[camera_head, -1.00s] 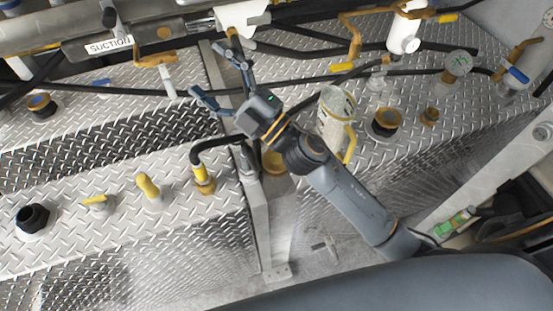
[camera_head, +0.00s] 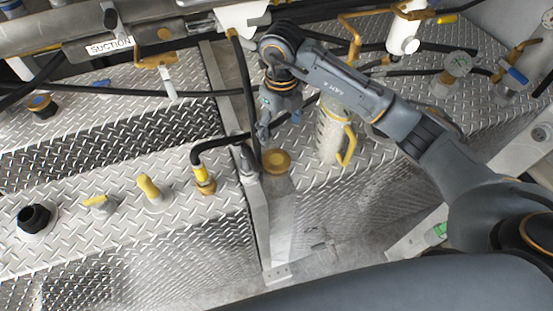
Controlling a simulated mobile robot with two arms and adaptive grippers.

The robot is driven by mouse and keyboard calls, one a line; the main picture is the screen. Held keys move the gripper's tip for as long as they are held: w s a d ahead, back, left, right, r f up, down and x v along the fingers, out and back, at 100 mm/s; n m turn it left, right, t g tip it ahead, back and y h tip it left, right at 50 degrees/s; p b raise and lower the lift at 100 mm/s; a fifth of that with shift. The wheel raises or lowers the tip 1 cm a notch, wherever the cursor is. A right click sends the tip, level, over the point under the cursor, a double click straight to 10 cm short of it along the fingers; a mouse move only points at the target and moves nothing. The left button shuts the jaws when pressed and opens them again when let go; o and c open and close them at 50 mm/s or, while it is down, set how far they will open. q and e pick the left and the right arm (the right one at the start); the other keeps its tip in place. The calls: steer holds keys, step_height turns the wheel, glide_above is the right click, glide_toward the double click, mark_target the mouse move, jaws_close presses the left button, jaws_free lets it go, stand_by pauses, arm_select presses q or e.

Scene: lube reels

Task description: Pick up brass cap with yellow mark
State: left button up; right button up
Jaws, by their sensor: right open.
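A round brass cap (camera_head: 276,161) with a yellowish top sits low beside the grey post, near the middle of the view. I cannot make out a separate mark on it. My right gripper (camera_head: 274,128) is open and points down just above and behind this cap in the picture, apart from it as far as I can tell. My left gripper is not in view.
A black hose with a brass fitting (camera_head: 204,182) and a yellow-topped valve (camera_head: 150,190) are to the left. Pipes and a SUCTION label (camera_head: 109,46) lie behind.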

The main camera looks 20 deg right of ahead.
steer(key=p, duration=0.1)
glide_above(276, 159)
steer(key=f, duration=0.7)
steer(key=shift+s+d, duration=0.4)
steer(key=shift+w+a+f+p, duration=0.1)
steer(key=shift+a+f+p, duration=0.05)
steer(key=shift+f+p, duration=0.4)
steer(key=f, duration=0.1)
steer(key=f+p, duration=0.1)
steer(key=f, duration=0.1)
steer(key=shift+w+a+f, duration=0.2)
steer(key=shift+w+f, duration=0.05)
steer(key=shift+f, duration=0.05)
steer(key=shift+f+p, duration=0.3)
steer(key=shift+f, duration=0.05)
steer(key=shift+c, duration=0.4)
steer(key=c, duration=0.9)
